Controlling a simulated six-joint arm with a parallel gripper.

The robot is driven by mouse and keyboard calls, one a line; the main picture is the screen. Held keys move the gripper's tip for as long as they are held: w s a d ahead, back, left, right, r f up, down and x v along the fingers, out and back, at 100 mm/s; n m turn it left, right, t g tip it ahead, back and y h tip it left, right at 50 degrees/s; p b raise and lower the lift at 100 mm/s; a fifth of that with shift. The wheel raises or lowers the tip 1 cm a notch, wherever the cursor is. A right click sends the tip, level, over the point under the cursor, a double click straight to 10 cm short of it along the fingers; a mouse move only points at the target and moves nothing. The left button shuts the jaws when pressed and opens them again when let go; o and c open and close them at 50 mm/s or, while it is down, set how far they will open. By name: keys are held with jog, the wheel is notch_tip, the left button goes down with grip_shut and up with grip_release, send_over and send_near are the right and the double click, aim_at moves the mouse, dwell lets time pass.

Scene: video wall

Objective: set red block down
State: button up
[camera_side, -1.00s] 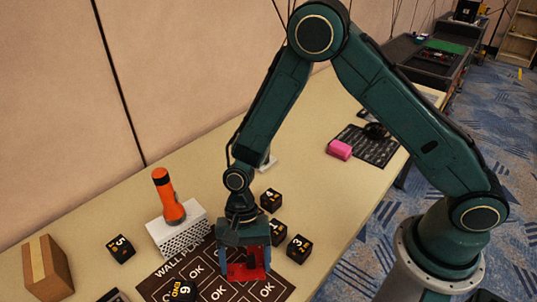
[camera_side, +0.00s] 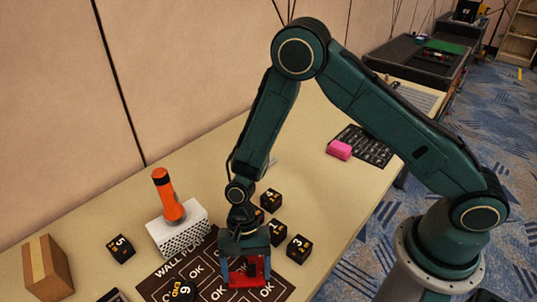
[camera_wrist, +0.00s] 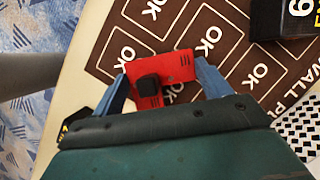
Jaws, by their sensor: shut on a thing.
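The red block (camera_wrist: 178,67) is a flat red piece with slots and a black knob on it. It sits between the two blue fingers of my gripper (camera_wrist: 160,84), which is shut on it. In the side view my gripper (camera_side: 247,274) points down over the brown wall-plan mat (camera_side: 210,267), with the red block (camera_side: 240,281) low between the fingers. I cannot tell whether the block touches the mat. The mat (camera_wrist: 217,22) has white OK squares, and part of it is hidden behind the block.
Several black numbered cubes stand around the mat, one marked 6 (camera_side: 185,291) on it. A white perforated box (camera_side: 180,236) and an orange flashlight (camera_side: 166,195) are at the left, with a cardboard box (camera_side: 47,268) farther left. A pink block (camera_side: 339,150) lies by a keyboard (camera_side: 366,145).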

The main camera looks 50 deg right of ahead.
jog(key=shift+f, duration=0.15)
jog(key=o, duration=1.1)
jog(key=shift+o, duration=0.2)
jog(key=v, duration=1.2)
jog(key=shift+r, duration=0.2)
jog(key=shift+r, duration=0.1)
